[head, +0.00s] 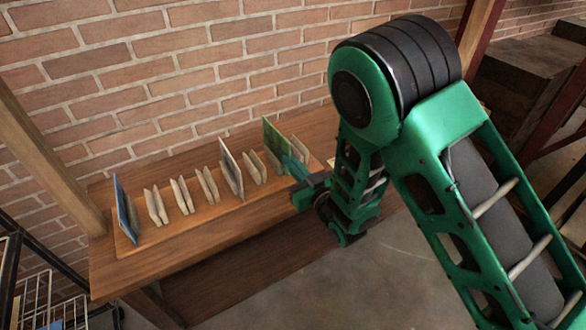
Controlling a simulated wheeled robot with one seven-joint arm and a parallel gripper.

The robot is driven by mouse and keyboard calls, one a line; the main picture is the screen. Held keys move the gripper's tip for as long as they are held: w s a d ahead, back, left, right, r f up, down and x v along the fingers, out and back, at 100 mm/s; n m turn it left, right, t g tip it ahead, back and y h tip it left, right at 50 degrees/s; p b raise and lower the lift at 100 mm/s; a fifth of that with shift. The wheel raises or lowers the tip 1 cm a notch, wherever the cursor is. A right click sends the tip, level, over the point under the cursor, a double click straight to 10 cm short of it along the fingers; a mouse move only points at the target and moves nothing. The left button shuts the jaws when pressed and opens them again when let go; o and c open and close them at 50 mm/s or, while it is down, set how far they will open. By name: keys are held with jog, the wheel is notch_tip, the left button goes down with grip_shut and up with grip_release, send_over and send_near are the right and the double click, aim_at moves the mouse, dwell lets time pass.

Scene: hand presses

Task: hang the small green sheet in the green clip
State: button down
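A small green sheet (274,141) stands upright near the right end of a row of pale wooden pegs, on a board on the wooden table. My gripper (294,170) is at the right end of this row, beside the lower right of the green sheet. Its teal fingertips overlap the sheet's edge in the picture; I cannot tell whether they touch or grip it. My arm hides the table's right end. I cannot make out a green clip.
A blue sheet (125,209) stands at the row's left end, and a pale sheet (231,168) stands mid-row. Several paired pegs (183,195) fill the row. A brick wall (180,70) is close behind. A wire rack (45,300) is at lower left. The table's front strip (190,255) is clear.

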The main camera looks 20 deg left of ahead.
notch_tip(320, 180, up, 5)
jog(key=shift+w+d+r, duration=0.1)
dwell(0.3)
jog(key=v, duration=0.7)
dwell(0.7)
dwell(0.4)
